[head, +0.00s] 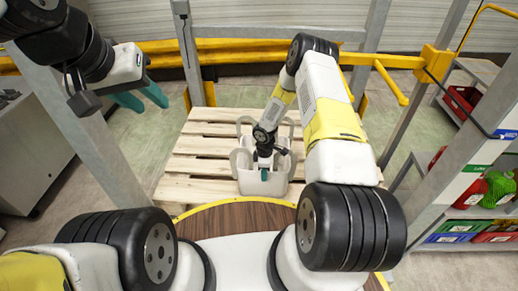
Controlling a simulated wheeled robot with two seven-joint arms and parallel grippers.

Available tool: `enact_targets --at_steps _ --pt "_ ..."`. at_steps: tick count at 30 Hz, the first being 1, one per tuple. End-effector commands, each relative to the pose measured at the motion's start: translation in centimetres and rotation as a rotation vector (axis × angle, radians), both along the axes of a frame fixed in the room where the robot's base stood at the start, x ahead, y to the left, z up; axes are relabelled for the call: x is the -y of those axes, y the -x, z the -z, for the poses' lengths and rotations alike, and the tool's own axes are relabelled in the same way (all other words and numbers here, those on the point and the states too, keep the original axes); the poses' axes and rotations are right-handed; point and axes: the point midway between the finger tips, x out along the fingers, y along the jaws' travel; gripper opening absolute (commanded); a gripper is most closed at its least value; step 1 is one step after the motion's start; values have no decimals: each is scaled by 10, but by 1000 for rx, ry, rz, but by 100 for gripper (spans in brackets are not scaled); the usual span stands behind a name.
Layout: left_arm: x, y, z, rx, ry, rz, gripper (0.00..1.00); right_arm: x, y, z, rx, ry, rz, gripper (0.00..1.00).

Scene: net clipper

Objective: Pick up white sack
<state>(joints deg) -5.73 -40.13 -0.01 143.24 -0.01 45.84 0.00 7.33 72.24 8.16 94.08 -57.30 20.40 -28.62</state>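The white sack (250,187) stands open-topped on the wooden pallet (187,189), near the middle of the head view, with loop handles rising around its top. My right gripper (264,173) points down at the sack from above. A teal finger shows in front of the sack's upper part; the hand and wrist hide part of the opening. I cannot tell whether its fingers are apart or closed, or whether they touch the sack. My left gripper (143,97) is at the upper left, away from the sack, with its two teal fingers spread and nothing between them.
Grey posts and a yellow rail (170,46) stand behind and around the pallet. A grey cabinet (35,150) stands at the left. Pallet slats left of the sack are bare.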

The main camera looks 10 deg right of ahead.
Motion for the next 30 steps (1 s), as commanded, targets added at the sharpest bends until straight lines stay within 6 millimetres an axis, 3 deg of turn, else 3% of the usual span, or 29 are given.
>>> enact_targets --at_steps 12,20,25,30 --pt "0 0 0 0 0 0 36 -4 6 53 -1 0 1 33" --pt "0 0 0 0 0 0 36 -3 5 55 1 0 2 33" --pt "0 0 0 0 0 0 36 -3 5 55 0 0 2 1" --pt "0 0 0 0 0 0 36 -3 5 55 0 0 2 0"
